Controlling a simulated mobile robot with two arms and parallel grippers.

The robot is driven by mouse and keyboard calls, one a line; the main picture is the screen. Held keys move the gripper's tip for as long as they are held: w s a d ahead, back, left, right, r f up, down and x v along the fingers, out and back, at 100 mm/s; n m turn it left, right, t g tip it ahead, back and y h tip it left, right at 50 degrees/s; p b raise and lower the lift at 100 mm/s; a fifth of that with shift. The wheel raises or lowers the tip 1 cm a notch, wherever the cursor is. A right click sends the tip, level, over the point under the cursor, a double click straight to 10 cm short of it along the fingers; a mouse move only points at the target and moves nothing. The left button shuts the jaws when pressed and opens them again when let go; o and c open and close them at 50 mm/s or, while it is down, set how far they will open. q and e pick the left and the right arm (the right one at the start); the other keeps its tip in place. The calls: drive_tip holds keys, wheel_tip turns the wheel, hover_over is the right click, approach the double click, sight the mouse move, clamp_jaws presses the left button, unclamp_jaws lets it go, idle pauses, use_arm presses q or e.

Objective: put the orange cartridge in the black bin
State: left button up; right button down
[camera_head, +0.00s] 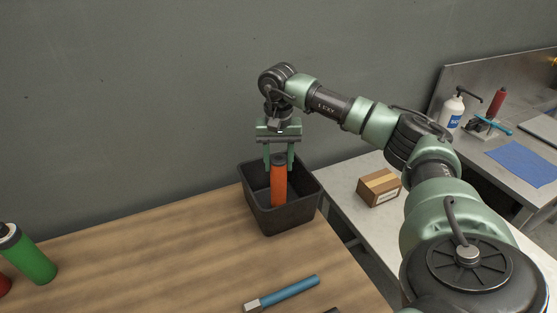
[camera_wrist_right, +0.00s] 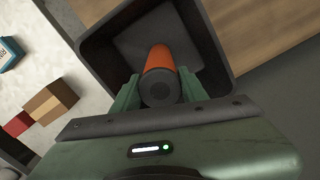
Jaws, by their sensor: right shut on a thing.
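The orange cartridge (camera_head: 279,184) is upright with a dark cap, inside the outline of the black bin (camera_head: 284,217) on the wooden table. My right gripper (camera_head: 279,165) comes down from above and is shut on the cartridge's upper part. In the right wrist view the cartridge (camera_wrist_right: 161,77) sits between the fingers, with the bin (camera_wrist_right: 206,30) around and below it. I cannot tell whether its lower end touches the bin floor. My left gripper does not show.
A green bottle (camera_head: 30,256) lies at the table's left. A blue-handled tool (camera_head: 283,293) lies near the front edge. A cardboard box (camera_head: 379,188) sits on the pale bench right of the bin. A white pump bottle (camera_head: 452,112) and a blue cloth (camera_head: 522,162) are on the metal counter.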

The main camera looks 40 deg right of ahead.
drive_tip(key=shift+f, duration=0.15)
drive_tip(key=c, duration=0.8)
unclamp_jaws()
drive_tip(key=shift+f, duration=0.1)
drive_tip(key=shift+o, duration=0.2)
wheel_tip(320, 180, up, 12)
drive_tip(key=b, duration=0.2)
drive_tip(key=shift+r, duration=0.2)
